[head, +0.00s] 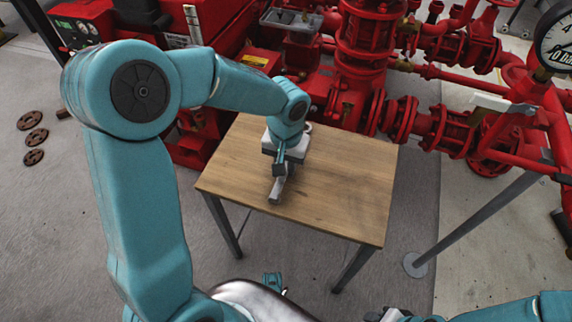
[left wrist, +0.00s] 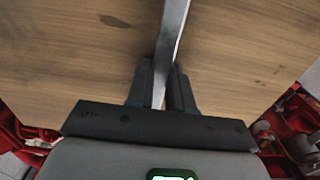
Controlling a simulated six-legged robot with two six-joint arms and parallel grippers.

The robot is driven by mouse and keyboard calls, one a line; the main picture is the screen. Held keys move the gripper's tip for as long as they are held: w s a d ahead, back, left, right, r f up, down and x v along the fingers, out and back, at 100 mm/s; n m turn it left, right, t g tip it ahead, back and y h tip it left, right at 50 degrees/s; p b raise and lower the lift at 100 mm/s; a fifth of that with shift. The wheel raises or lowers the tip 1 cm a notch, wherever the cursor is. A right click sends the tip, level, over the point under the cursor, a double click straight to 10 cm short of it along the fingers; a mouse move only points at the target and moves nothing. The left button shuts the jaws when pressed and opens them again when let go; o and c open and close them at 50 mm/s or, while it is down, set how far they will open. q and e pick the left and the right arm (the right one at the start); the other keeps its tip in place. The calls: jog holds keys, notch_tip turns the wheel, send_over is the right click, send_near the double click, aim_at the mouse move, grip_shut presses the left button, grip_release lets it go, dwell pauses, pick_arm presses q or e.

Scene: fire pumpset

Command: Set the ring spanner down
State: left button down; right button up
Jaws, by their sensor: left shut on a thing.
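My left gripper (head: 280,170) is over the wooden table (head: 345,190), pointing down, and is shut on the ring spanner (head: 277,188). The spanner is a grey metal bar; part of it sticks out from the jaws toward the table's near left side. In the left wrist view the spanner (left wrist: 174,28) runs up from between the two dark fingers (left wrist: 162,78), with bare wood behind it. The spanner's far part is hidden by the gripper or cut off. I cannot tell whether it touches the wood. At the bottom edge, part of my right arm's end (head: 392,315) shows, mostly cut off.
The tabletop is otherwise mostly clear, with free room to the right and in front. Red pumps and pipes (head: 365,50) stand close behind the table. A pressure gauge (head: 556,42) is at the top right. Several dark red discs (head: 36,138) lie on the floor at left.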

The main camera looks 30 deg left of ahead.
pick_arm(q)
jog(key=shift+f, duration=0.15)
jog(key=c, duration=1)
grip_release()
jog(key=shift+r, duration=0.4)
notch_tip(320, 180, up, 12)
jog(key=p, duration=0.3)
jog(key=shift+f+p, duration=0.25)
jog(key=shift+p, duration=0.15)
jog(key=shift+s, duration=0.1)
